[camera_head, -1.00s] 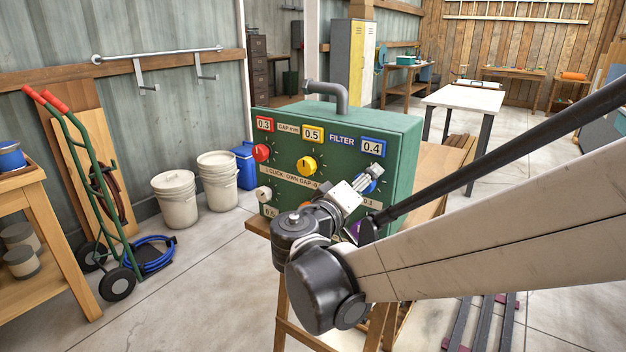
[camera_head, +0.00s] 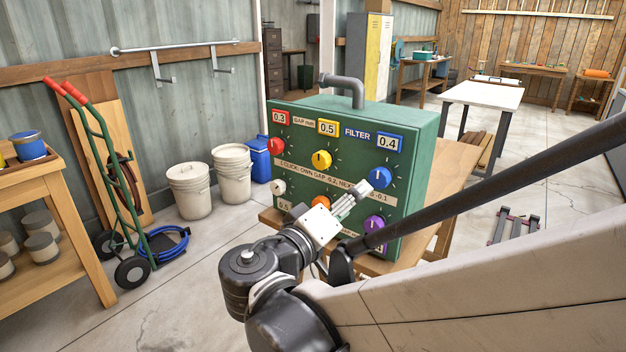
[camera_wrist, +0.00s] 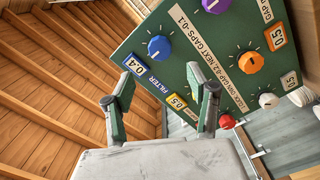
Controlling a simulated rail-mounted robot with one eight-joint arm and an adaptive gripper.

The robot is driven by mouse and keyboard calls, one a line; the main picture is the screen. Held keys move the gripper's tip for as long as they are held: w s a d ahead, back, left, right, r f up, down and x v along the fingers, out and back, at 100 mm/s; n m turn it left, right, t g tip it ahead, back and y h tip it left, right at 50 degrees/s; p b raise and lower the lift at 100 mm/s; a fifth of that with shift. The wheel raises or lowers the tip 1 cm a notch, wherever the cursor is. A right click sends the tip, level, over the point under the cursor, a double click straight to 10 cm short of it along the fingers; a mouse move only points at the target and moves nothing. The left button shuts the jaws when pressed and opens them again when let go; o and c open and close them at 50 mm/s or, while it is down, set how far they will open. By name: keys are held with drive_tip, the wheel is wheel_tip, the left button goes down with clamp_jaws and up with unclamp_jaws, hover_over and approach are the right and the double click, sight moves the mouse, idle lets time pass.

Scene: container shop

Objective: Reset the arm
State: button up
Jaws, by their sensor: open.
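My gripper (camera_head: 361,193) is in front of the green filter box, near its lower right part, with nothing visible between its fingers. It also shows in the wrist view (camera_wrist: 160,95), its two fingers spread apart. The green filter box (camera_head: 408,160) stands on a wooden table and carries several coloured knobs. The blue knob (camera_head: 380,177) shows just right of my gripper, the yellow knob (camera_head: 321,160) up and to the left. The purple knob (camera_head: 374,224) is below and partly hidden by my arm, as is the orange knob (camera_head: 320,202).
A wooden table (camera_head: 452,170) bears the box. A green hand truck (camera_head: 112,180) and white buckets (camera_head: 189,190) stand at the left. A white-topped table (camera_head: 482,95) stands behind at the right. Open concrete floor (camera_head: 190,260) lies in front of the buckets.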

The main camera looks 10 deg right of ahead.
idle(0.3)
drive_tip(key=s+d+f+g+y+p, duration=0.4)
drive_tip(key=s+d+g, duration=0.1)
drive_tip(key=d, duration=0.5)
drive_tip(key=s+a+m+g+y+p, duration=0.1)
drive_tip(key=s+y+p, duration=0.3)
drive_tip(key=s+y, duration=0.4)
drive_tip(key=shift+s+a+r+m, duration=0.25)
drive_tip(key=shift+s+a+m, duration=0.2)
drive_tip(key=shift+s+m, duration=0.45)
idle(0.6)
